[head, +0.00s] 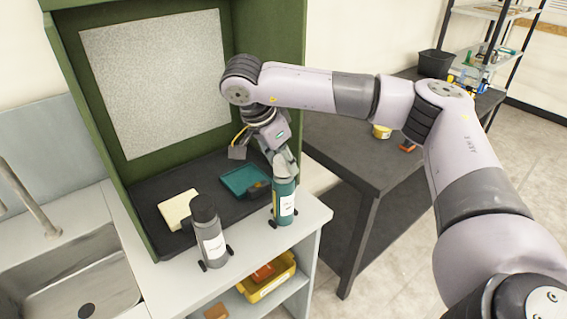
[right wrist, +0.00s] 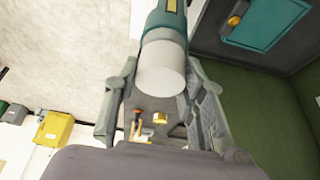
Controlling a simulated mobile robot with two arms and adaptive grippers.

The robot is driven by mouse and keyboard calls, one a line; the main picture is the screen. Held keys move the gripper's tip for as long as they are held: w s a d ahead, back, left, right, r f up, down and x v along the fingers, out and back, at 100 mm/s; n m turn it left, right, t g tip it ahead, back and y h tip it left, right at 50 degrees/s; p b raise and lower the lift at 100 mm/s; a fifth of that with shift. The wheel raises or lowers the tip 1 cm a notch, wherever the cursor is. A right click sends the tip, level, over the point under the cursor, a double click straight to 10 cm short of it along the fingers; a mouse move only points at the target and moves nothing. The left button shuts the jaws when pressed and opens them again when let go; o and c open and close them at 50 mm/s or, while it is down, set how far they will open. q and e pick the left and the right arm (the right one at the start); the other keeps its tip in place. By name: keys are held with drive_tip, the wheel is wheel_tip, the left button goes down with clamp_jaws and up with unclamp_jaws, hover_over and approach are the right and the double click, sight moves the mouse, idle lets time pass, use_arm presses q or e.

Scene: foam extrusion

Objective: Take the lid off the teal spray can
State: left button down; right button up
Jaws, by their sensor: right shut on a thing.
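The teal spray can (head: 284,212) with a white label stands upright near the front right corner of the counter. In the right wrist view the can (right wrist: 168,22) ends in a pale grey lid (right wrist: 161,66), which appears to sit on it. My right gripper (head: 286,172) reaches down onto the top of the can, and its fingers (right wrist: 163,100) are shut on the lid from both sides. My left gripper is not in view.
A grey can (head: 209,240) with a dark top stands to the left. A cream block (head: 178,210) and a teal flat piece (head: 244,181) lie behind, inside the green booth (head: 270,40). A yellow bin (head: 285,277) is on the shelf below. A dark table (head: 335,145) stands right.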

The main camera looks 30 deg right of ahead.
wheel_tip(320, 180, up, 19)
drive_tip(key=p, duration=0.2)
drive_tip(key=s+a+f+n+t+y, duration=0.3)
drive_tip(key=s+a+f+n, duration=0.6)
drive_tip(key=a+f+n, duration=0.4)
drive_tip(key=shift+a+f+n+t, duration=0.25)
drive_tip(key=shift+f+n+t, duration=0.15)
drive_tip(key=shift+f, duration=0.2)
drive_tip(key=shift+w, duration=0.1)
